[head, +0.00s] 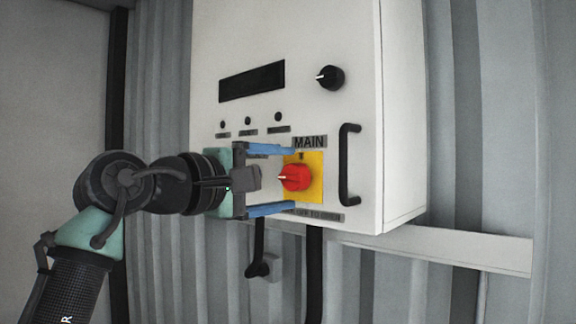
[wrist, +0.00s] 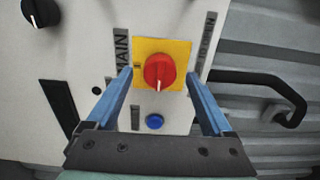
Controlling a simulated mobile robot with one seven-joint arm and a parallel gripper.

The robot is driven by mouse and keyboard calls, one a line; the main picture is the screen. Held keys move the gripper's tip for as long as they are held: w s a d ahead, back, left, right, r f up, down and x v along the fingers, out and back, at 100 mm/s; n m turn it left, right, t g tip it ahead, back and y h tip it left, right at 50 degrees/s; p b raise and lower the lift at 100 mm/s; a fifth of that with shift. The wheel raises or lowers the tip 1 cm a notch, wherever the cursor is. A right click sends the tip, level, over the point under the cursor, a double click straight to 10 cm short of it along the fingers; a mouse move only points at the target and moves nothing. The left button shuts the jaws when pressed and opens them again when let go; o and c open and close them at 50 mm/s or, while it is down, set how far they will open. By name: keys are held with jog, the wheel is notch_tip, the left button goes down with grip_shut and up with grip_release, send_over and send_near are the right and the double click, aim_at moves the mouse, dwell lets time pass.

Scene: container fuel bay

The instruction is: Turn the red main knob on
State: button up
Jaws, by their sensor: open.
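The red main knob (head: 295,178) sits on a yellow square plate (head: 317,165) below a "MAIN" label, low on the front of a white cabinet. Its white pointer mark faces left in the head view. My gripper (head: 293,180) comes from the left with its two blue fingers apart, one above and one below the knob. In the wrist view the knob (wrist: 159,72) lies ahead between the fingertips, its mark pointing down the picture. The fingers are empty; I cannot tell whether the tips touch the plate.
A black knob (head: 330,77) and a dark display (head: 252,82) are higher on the cabinet (head: 300,30). A black handle (head: 349,165) stands out right of the yellow plate. A blue button (wrist: 155,121) shows between my fingers in the wrist view. Corrugated wall lies behind.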

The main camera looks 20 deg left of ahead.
jog(key=shift+x, duration=0.95)
jog(key=shift+c, duration=0.2)
grip_shut()
